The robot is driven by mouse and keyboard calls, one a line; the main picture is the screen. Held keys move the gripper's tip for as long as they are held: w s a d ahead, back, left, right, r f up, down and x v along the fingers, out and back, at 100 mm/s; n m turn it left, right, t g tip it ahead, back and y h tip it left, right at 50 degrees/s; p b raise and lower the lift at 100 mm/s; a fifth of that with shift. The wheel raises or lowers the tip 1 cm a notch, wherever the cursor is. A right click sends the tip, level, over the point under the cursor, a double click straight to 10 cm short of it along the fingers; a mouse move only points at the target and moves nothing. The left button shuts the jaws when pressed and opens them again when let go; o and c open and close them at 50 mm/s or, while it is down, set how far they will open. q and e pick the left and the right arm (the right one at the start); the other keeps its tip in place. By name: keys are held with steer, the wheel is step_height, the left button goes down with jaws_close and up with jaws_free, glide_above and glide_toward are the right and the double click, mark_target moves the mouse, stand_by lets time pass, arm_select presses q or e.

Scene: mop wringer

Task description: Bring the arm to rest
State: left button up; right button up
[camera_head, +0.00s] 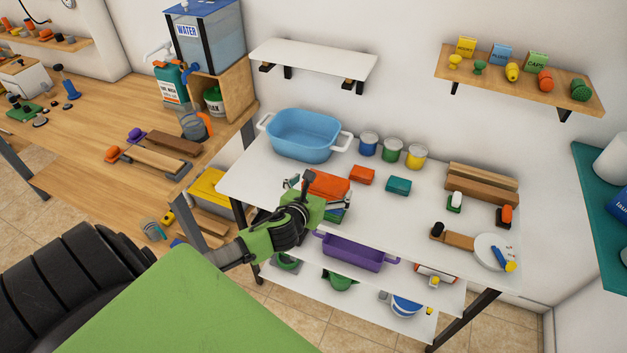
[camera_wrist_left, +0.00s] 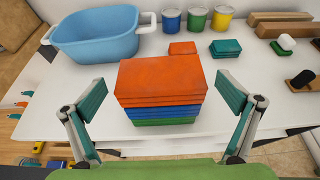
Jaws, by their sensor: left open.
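My left gripper (camera_head: 311,196) reaches over the front edge of the white table in the head view. In the left wrist view my left gripper (camera_wrist_left: 160,105) is open, its two fingers apart on either side of a stack of sponges (camera_wrist_left: 160,90). The stack is orange on top, with blue and green layers below. The gap between the fingers and the stack shows on both sides, and nothing is held. In the head view the orange top of the stack (camera_head: 328,184) shows just beyond the gripper, which partly hides the stack. My right gripper is not in view.
A blue basin (camera_head: 303,135) stands on the white table (camera_head: 410,215) at the back left. A small orange sponge (camera_head: 362,175), a teal sponge (camera_head: 398,186) and three cans stand nearby. A purple tray (camera_head: 352,252) sits on the shelf below.

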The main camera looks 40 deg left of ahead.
arm_select(q)
steer(key=v, duration=0.9)
steer(key=s+f+n+g+b, duration=0.2)
steer(key=s+f+n, duration=0.3)
steer(key=f, duration=0.7)
steer(key=s+a+f+n+g+b, duration=0.1)
steer(key=s+f+n+g+b, duration=0.3)
steer(key=f, duration=0.9)
steer(key=s+f+n+g+p, duration=0.1)
steer(key=s+f+n, duration=0.55)
steer(key=f, duration=0.55)
steer(key=s+d+f+n+g+h+b, duration=0.1)
steer(key=s+d+f+n, duration=0.3)
steer(key=s, duration=0.4)
steer(key=s+d+f+n+g+h+b, duration=0.1)
steer(key=s+d+f+n, duration=0.3)
steer(key=s+f, duration=0.5)
steer(key=s+d+f+n+g+h+b, duration=0.1)
steer(key=s+d+f+n+g+b, duration=0.1)
steer(key=s+f+n, duration=0.5)
steer(key=s+d+g, duration=0.1)
steer(key=s+d, duration=0.1)
steer(key=shift+d, duration=0.35)
